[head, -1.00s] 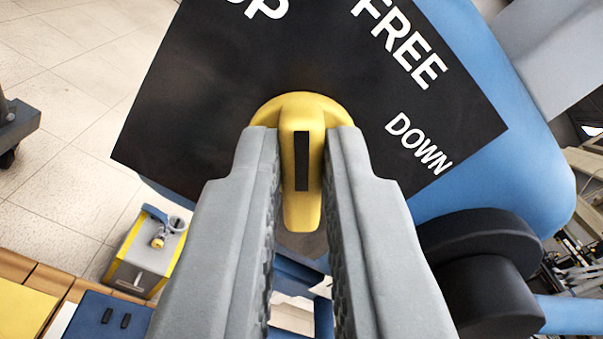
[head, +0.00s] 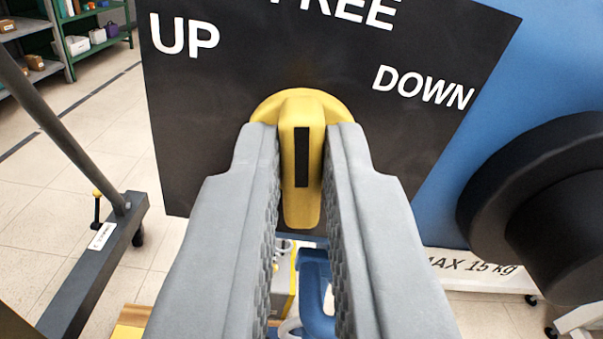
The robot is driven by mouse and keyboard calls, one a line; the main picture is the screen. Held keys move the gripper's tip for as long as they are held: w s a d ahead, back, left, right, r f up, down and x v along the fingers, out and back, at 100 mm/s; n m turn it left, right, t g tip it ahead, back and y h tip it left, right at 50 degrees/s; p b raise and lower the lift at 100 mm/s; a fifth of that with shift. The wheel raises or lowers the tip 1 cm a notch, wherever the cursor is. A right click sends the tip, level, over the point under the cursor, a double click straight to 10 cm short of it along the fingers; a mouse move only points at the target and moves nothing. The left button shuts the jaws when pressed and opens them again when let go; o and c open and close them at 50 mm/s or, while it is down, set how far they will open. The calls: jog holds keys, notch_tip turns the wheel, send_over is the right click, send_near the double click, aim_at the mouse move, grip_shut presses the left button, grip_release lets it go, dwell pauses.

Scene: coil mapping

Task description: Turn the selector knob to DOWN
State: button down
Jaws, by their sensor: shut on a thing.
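The yellow selector knob (head: 302,209), with a black stripe along its bar, sits on a black panel (head: 400,140). The panel reads UP at the upper left, FREE at the top, partly cut off, and DOWN at the upper right. The knob's bar stands upright in the picture; its upper end lies between UP and FREE, nearer FREE and well away from DOWN. My gripper (head: 302,140) is shut on the knob, one grey finger on each side of the bar. The fingers hide the knob's flanks.
The panel is on a blue body (head: 440,195) with a dark round part (head: 545,200) at the right. A dark metal stand (head: 90,265) is at the left on the tiled floor. Green shelving (head: 95,20) is far behind. A grey and yellow box (head: 284,285) shows below, between the fingers.

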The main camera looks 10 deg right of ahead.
jog(key=m, duration=0.5)
jog(key=shift+d+m, duration=0.2)
jog(key=shift+m, duration=0.1)
jog(key=shift+d+f+m, duration=0.1)
jog(key=shift+d+m, duration=0.05)
jog(key=shift+m, duration=2.15)
jog(key=c, duration=1.5)
grip_release()
jog(key=shift+o, duration=0.2)
jog(key=s, duration=1.7)
jog(key=shift+s, duration=0.2)
